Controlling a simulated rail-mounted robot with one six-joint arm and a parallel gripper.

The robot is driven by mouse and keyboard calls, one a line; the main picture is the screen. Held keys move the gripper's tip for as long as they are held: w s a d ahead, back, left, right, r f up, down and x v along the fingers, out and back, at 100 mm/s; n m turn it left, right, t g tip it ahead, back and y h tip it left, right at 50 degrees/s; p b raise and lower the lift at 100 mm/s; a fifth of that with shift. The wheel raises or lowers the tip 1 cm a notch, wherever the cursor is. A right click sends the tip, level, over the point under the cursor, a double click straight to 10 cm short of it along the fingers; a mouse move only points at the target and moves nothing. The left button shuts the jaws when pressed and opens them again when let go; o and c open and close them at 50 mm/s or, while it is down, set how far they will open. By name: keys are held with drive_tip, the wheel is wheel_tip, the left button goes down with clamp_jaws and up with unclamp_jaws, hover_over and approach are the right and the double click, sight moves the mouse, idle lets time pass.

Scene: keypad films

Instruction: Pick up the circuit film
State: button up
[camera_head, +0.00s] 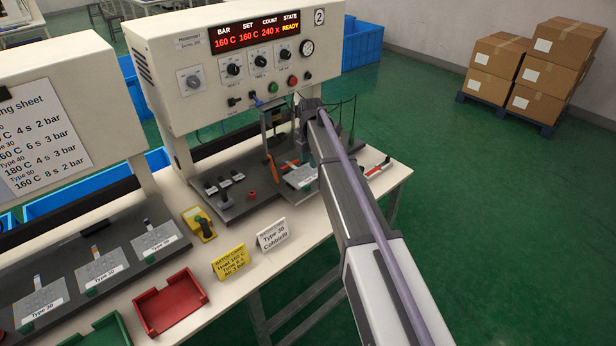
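Three grey circuit films with white type labels lie on the dark plate at the left: a left one (40,304), a middle one (103,268) and a right one (155,240). Another grey labelled film (299,178) lies on the dark base under the press at station 2. My arm reaches over this station from the lower right.
The press housing (235,60) with its lit READY display stands behind. A yellow card (230,262) and a white card (272,236) stand at the table front. A red tray (170,303), a green tray (103,332) and a yellow device (198,223) are to the left.

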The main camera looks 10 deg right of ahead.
sight(300, 178)
wheel_tip(300, 178, down, 11)
drive_tip(key=b, duration=1)
drive_tip(key=shift+s+a, duration=0.1)
drive_tip(key=shift+r, duration=0.35)
drive_tip(key=shift+p, duration=0.3)
clamp_jaws()
